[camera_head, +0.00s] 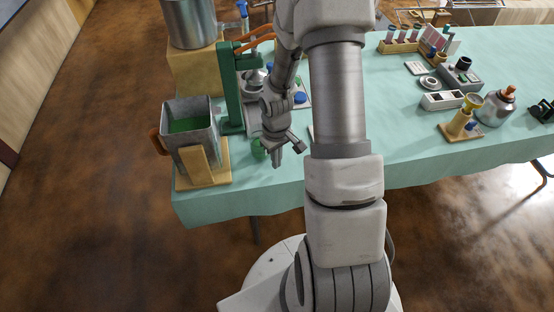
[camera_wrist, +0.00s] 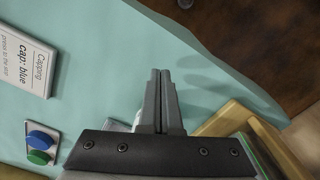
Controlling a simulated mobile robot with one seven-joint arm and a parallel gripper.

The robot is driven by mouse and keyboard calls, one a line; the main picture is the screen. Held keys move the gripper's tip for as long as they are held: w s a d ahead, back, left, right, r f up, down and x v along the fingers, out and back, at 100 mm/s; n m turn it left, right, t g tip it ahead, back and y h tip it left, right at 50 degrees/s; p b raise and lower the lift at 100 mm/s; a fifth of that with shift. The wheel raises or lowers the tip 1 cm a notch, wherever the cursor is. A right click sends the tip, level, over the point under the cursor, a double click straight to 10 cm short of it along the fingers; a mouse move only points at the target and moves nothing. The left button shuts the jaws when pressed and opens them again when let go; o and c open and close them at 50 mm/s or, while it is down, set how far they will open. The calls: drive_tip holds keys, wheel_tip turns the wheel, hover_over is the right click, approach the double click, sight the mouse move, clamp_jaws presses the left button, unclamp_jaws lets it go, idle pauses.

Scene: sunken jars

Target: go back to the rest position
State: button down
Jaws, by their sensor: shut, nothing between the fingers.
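The square metal pitcher (camera_head: 190,150) with green contents stands on a wooden stand (camera_head: 205,180) just left of my gripper. The green press (camera_head: 231,95) stands behind it.
The table (camera_head: 350,185) has a teal cloth. A metal pot (camera_head: 190,22) stands on a wooden block (camera_head: 195,70) at the back left. A sign card (camera_wrist: 24,58) and blue and green caps (camera_wrist: 40,147) lie near my gripper. Several jars and small racks stand at the right.

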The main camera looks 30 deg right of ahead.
wheel_tip(320, 180, up, 10)
drive_tip(key=p, duration=0.1)
drive_tip(key=shift+w, duration=0.1)
drive_tip(key=s+a+r+m+t+h+p, duration=0.1)
drive_tip(key=s+a+r, duration=0.1)
drive_tip(key=r, duration=0.7)
drive_tip(key=s+a+r+t, duration=0.2)
drive_tip(key=a+r, duration=0.1)
drive_tip(key=r, duration=0.6)
drive_tip(key=s+a+r+m+t+y, duration=0.1)
drive_tip(key=s+a+r+t, duration=0.1)
drive_tip(key=s+a+r, duration=0.3)
drive_tip(key=s+r+p, duration=0.1)
drive_tip(key=s+r, duration=0.3)
drive_tip(key=s, duration=0.1)
drive_tip(key=shift+s+r+t, duration=0.25)
drive_tip(key=shift+s+t, duration=0.05)
